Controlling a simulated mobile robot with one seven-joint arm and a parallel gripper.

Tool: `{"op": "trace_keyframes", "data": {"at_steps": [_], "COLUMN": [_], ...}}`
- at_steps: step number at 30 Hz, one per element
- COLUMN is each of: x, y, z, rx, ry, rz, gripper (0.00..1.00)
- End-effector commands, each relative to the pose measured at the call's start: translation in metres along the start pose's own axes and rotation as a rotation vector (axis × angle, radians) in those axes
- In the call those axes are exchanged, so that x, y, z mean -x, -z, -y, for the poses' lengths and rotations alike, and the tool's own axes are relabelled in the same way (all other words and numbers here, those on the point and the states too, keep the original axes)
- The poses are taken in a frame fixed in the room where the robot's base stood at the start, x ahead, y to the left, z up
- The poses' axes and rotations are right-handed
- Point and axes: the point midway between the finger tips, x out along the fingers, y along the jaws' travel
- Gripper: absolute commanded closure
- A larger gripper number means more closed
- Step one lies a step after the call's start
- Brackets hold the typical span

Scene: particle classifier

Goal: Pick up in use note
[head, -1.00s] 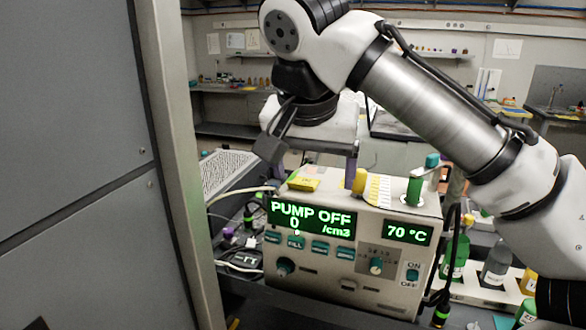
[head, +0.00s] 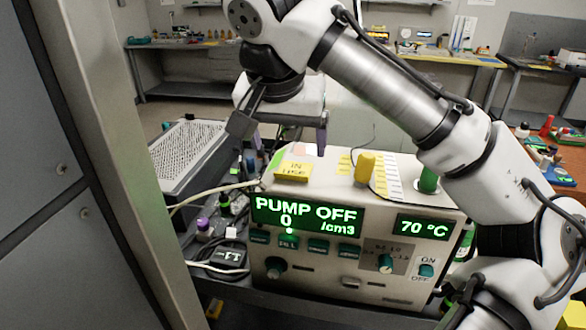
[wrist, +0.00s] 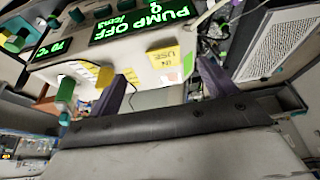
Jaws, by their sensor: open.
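The in use note (head: 293,171) is a small yellow paper with dark lettering. It lies on the top of the pump box (head: 360,222), toward the left, just above the "PUMP OFF" display. It also shows in the wrist view (wrist: 167,58), between the two fingers. My gripper (wrist: 163,74) is open and empty, with purple fingers spread wide. In the head view it hangs over the back of the box, apart from the note; one purple finger shows clearly behind and right of the note. The other finger is hard to make out there.
A yellow knob (head: 365,167) and a green post (head: 428,180) stand on the box top, right of the note. A grey perforated case (head: 190,147) and cables lie to the left. A large grey panel (head: 40,190) closes the near left side.

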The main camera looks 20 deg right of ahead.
Motion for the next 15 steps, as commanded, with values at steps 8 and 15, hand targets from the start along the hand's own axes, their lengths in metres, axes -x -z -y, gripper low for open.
{"op": "trace_keyframes", "data": {"at_steps": [8, 15], "x": [-0.032, -0.054], "y": [0.0, 0.001], "z": [0.001, 0.002], "rx": [0.001, 0.0], "ry": [0.001, -0.001], "rz": [0.0, 0.002], "gripper": [0.16, 0.16]}}
